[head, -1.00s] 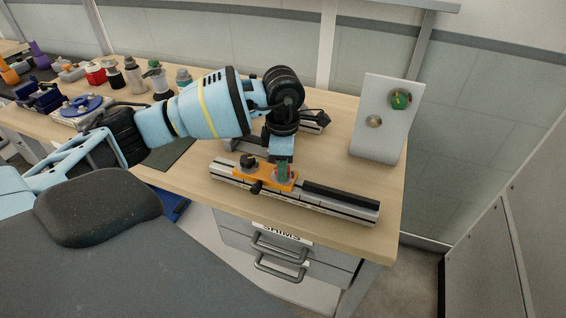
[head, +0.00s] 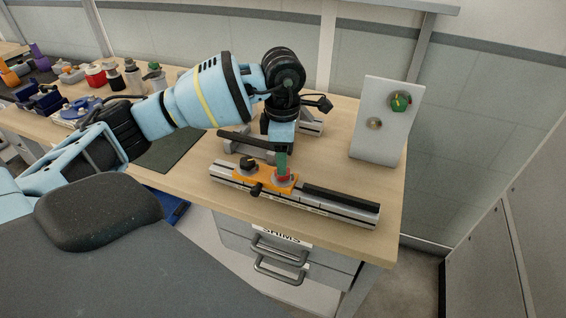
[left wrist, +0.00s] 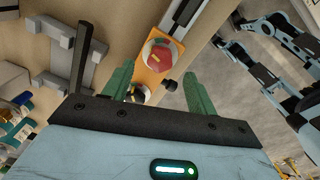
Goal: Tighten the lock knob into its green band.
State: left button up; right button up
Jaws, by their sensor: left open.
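The lock knob (head: 285,178), a round knob with red and some green on it, sits on the orange carriage (head: 263,180) on the rail. In the left wrist view the knob (left wrist: 160,54) shows red, grey, white and a little green. It lies beyond the gap between my fingers. My left gripper (head: 281,159) points down just above the knob, its green fingers open and empty. In the left wrist view the gripper (left wrist: 159,85) has one finger on each side of the gap. The exact height above the knob is hard to tell.
A black knob (head: 248,162) stands on the carriage's left end and a black side handle (head: 256,190) juts forward. A grey stand (head: 377,140) with a green dial (head: 400,101) is at right. Bottles and parts fill the far left. The bench's right front is clear.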

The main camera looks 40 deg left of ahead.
pick_arm(q)
jog(key=shift+r, duration=2)
